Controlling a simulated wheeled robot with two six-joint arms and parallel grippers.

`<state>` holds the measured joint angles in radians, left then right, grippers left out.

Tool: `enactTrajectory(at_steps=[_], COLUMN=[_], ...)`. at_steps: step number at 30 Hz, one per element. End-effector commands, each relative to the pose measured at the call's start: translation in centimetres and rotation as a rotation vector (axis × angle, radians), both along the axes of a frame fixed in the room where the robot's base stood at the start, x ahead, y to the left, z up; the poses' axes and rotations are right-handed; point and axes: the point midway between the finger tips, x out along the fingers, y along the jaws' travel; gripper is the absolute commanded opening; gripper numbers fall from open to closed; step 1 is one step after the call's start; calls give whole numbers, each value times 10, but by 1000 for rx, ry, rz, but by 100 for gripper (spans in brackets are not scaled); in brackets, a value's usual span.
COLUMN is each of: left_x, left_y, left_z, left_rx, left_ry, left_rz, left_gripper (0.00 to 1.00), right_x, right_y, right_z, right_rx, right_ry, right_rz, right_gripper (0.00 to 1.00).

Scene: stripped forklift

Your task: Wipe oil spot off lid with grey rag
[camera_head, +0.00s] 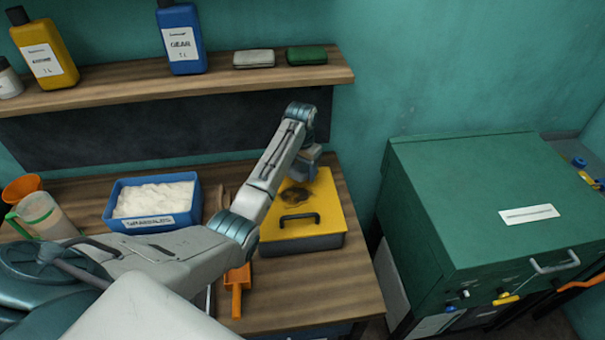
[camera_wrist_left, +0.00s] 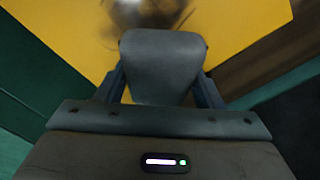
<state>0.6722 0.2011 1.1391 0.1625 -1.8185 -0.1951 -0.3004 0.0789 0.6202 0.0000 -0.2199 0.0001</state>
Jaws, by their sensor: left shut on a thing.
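The yellow lid (camera_head: 324,222) with a black handle covers a dark grey box on the wooden bench. A dark brown oil spot (camera_head: 293,197) lies on the lid, and it also shows at the top of the left wrist view (camera_wrist_left: 150,12). My left gripper (camera_head: 309,168) is over the far part of the lid, just beyond the spot. In the left wrist view its fingers are shut on a grey thing (camera_wrist_left: 163,66), which looks like the grey rag. I cannot tell whether it touches the lid. My right gripper is not in view.
A blue tub (camera_head: 192,213) of white material, a jug (camera_head: 42,214) and an orange scoop (camera_head: 237,285) share the bench. A shelf (camera_head: 140,91) with bottles hangs above. A green cabinet (camera_head: 470,195) stands to the right. The bench's front right is clear.

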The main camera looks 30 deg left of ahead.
Motion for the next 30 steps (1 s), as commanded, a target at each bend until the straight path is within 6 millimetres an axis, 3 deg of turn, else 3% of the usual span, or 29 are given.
enactTrajectory(at_steps=[16,30], left_x=[-17,-44], left_y=[23,2], left_z=[2,3], left_rx=[0,0], left_ry=[-1,0], left_rz=[0,-1], left_gripper=[25,25], right_x=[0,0], right_y=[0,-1], right_z=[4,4], right_rx=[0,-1], right_ry=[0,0], right_rz=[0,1], right_gripper=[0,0])
